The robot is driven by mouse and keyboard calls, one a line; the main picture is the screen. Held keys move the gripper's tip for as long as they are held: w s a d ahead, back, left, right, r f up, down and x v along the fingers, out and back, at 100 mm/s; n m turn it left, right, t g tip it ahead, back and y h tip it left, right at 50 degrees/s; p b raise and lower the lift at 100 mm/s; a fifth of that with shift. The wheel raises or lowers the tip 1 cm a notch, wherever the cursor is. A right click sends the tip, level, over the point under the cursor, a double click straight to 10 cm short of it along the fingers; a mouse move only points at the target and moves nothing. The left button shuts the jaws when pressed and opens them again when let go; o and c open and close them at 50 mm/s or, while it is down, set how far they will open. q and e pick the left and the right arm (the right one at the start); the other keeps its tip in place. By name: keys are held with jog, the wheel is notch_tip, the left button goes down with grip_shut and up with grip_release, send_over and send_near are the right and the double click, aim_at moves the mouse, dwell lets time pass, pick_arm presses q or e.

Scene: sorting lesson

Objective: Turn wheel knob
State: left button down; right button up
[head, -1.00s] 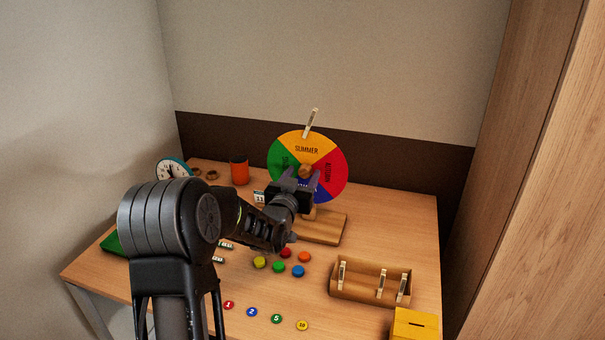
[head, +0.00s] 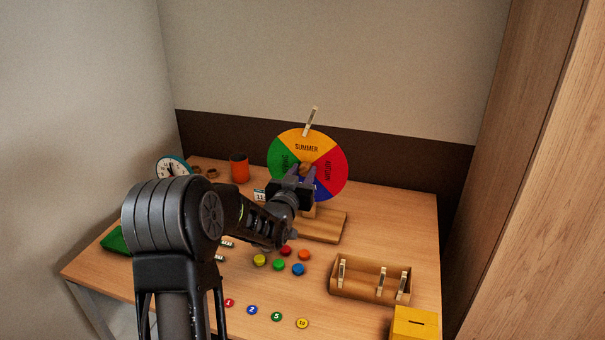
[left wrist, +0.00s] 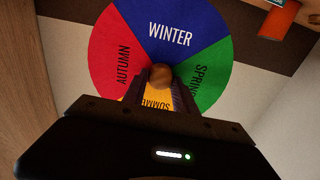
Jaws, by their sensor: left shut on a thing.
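The season wheel (head: 305,139) stands upright on a wooden base (head: 331,226), with yellow SUMMER at the top, red AUTUMN at right, green at left and blue at the bottom. A clothespin (head: 311,121) sits at its top edge. My left gripper (head: 304,172) is at the wheel's centre, partly covering the lower sector. The left wrist view shows the wheel (left wrist: 168,32) upside down, with the round wooden knob (left wrist: 161,76) at its centre between my left gripper's fingers (left wrist: 162,84). The fingers are shut on the knob. My right gripper is not in view.
A wooden tray (head: 350,289) with clothespins and a yellow box (head: 414,323) lie at front right. Several coloured discs (head: 279,265) and numbered counters (head: 277,316) lie in front. An orange cup (head: 239,168) and a clock (head: 172,168) stand at back left.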

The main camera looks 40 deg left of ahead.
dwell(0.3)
pick_arm(q)
jog(key=shift+f+m+b, duration=0.2)
jog(key=shift+m+b, duration=0.6)
jog(key=shift+b, duration=0.4)
jog(key=m+b, duration=0.3)
jog(key=shift+d+f, duration=0.1)
jog(key=m+b, duration=0.2)
jog(key=m, duration=0.1)
jog(key=m+b, duration=0.2)
jog(key=m, duration=0.2)
jog(key=shift+d+b, duration=0.1)
jog(key=shift+b, duration=0.2)
jog(key=m, duration=0.3)
jog(key=shift+b, duration=0.3)
jog(key=shift+m, duration=1.6)
